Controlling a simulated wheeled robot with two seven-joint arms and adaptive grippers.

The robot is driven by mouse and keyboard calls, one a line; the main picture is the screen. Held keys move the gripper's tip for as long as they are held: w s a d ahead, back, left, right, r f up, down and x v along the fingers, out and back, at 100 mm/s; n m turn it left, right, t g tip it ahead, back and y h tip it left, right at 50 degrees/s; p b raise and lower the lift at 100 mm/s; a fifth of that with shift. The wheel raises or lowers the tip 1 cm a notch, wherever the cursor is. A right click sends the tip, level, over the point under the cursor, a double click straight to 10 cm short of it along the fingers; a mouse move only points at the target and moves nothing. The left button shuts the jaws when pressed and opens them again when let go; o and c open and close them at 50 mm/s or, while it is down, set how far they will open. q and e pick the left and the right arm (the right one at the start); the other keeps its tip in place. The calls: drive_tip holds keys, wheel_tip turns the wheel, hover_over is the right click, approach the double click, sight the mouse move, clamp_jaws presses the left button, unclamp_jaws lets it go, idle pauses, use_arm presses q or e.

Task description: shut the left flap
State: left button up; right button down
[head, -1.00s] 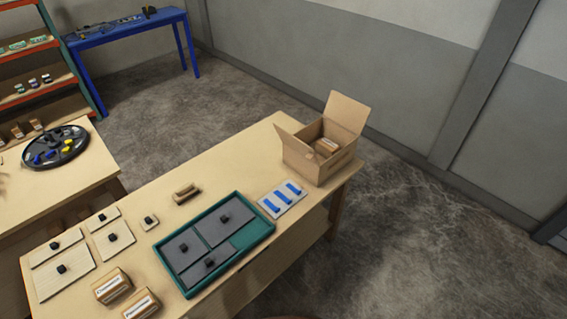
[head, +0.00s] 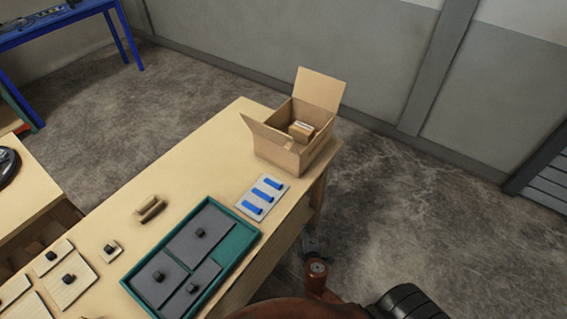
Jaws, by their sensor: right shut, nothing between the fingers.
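The open cardboard box (head: 276,154) stands at the far right corner of the wooden table. Its left flap (head: 266,133) stands open and leans outward to the left. Its other visible flap (head: 319,88) stands up at the far side. A small carton (head: 300,130) lies inside. My right gripper (head: 311,244) is shut and empty, low beside the table's right edge. It is in front of the box, well below it and apart from it. My left gripper is out of view.
A panel with blue bars (head: 263,193) lies in front of the box. A teal tray (head: 253,236) with dark plates and black knobs is nearer. A small wooden block (head: 149,208) lies left. The tabletop (head: 205,155) left of the box is clear.

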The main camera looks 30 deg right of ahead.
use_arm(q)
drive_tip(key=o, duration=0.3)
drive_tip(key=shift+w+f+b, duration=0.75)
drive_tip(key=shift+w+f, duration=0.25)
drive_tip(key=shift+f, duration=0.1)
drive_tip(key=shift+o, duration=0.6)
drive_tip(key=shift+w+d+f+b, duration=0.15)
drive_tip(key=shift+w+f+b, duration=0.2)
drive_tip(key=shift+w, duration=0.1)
use_arm(e)
drive_tip(key=w+a+r+n+t, duration=0.1)
drive_tip(key=a+r+n+t, duration=0.15)
drive_tip(key=r, duration=0.65)
drive_tip(key=w+a+r+n+t+h, duration=0.1)
drive_tip(key=a+r+t, duration=0.2)
drive_tip(key=r, duration=0.7)
drive_tip(key=w+a+r+n+t, duration=0.1)
drive_tip(key=a+r+n+t, duration=0.15)
drive_tip(key=r, duration=0.65)
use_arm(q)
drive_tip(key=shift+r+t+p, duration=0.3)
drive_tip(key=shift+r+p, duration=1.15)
use_arm(e)
drive_tip(key=w+d+r, duration=0.4)
drive_tip(key=w+d, duration=0.2)
drive_tip(key=w, duration=0.4)
drive_tip(key=shift+w+d+r+t, duration=0.2)
drive_tip(key=shift+d+r+t, duration=0.1)
drive_tip(key=shift+d, duration=0.1)
